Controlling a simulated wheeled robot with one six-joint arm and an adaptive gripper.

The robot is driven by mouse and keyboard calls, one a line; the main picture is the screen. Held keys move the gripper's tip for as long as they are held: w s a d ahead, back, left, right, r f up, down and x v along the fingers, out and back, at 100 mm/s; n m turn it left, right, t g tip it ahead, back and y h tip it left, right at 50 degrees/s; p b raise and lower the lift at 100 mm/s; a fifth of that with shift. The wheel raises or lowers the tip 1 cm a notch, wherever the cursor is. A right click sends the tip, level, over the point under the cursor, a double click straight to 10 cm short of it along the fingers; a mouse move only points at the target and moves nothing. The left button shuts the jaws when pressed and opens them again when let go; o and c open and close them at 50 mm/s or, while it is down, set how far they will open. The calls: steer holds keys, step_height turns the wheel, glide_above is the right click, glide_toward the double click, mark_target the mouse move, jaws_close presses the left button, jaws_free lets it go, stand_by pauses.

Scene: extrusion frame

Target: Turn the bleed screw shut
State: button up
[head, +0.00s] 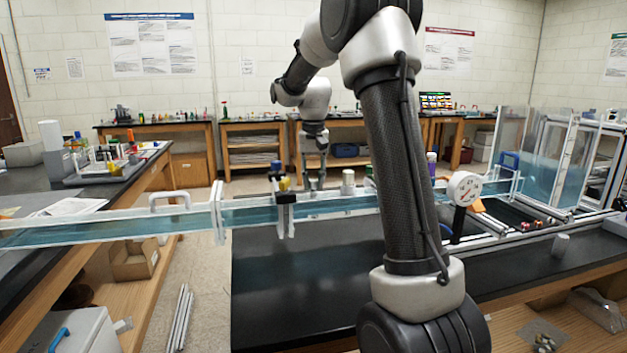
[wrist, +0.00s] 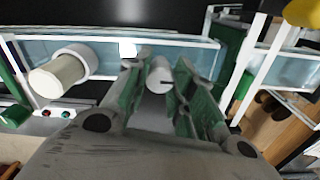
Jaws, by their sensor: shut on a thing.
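The bleed screw (wrist: 159,74) looks like a small pale grey cylinder, in the wrist view at the upper middle. My gripper (wrist: 157,84) is around it, one green-padded finger on each side, shut on it. The far end of the screw and where it seats are hard to make out. In the head view my gripper (head: 315,182) points down at the far side of the clear water channel (head: 330,205). The screw is too small to tell apart there.
A larger white capped cylinder (wrist: 60,74) stands left of my gripper, also seen in the head view (head: 348,181). A yellow part (wrist: 303,12) is at the upper right. A round gauge (head: 464,188) stands right of my arm. The black bench top (head: 290,290) is clear.

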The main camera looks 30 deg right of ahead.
mark_target(313, 180)
stand_by(0.4)
steer(key=o, duration=1)
steer(key=shift+o, duration=0.2)
step_height(313, 180, up, 12)
